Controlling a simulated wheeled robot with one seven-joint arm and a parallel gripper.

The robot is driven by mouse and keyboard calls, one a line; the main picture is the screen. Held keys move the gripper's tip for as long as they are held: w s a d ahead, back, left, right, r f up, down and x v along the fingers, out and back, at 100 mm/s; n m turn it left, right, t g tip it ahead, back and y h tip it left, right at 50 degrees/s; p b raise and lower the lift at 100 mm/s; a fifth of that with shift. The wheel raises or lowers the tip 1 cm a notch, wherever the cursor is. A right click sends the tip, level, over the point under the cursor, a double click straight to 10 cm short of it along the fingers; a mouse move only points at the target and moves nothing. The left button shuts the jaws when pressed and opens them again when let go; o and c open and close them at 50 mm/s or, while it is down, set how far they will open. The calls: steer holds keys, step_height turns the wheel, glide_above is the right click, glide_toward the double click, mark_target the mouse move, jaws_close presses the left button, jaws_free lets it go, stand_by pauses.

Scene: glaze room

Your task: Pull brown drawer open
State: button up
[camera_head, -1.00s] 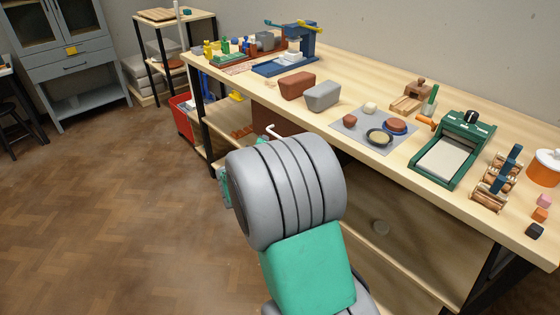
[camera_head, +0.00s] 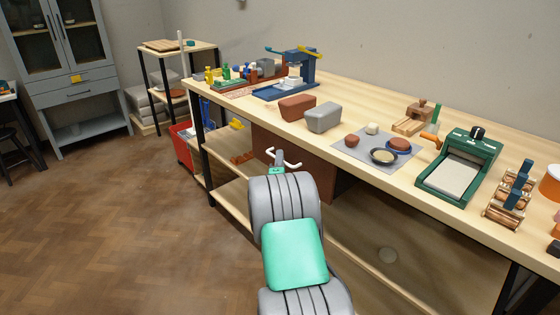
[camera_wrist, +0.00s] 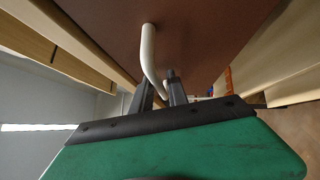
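The brown drawer front (camera_head: 266,143) sits under the workbench top, partly hidden by my arm. Its pale bar handle (camera_head: 290,163) sticks out just beyond my gripper (camera_head: 277,160). In the wrist view, the brown drawer face (camera_wrist: 215,40) fills the upper middle, and the white handle (camera_wrist: 149,50) curves down from it towards my gripper (camera_wrist: 160,88). The two dark fingers stand apart, with the handle's bar running between them. I see no clear grip on it. The drawer looks shut, its front close under the bench edge.
The workbench top (camera_head: 365,97) overhangs the drawer and carries a brown and a grey block, a grey mat (camera_head: 350,152) and a green press (camera_head: 460,170). A lower shelf (camera_head: 232,198) and a red bin (camera_head: 183,143) are to the left. The wooden floor (camera_head: 120,220) at left is clear.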

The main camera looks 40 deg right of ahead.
steer(key=shift+c, duration=0.2)
jaws_close()
steer(key=shift+f, duration=0.1)
stand_by(1.0)
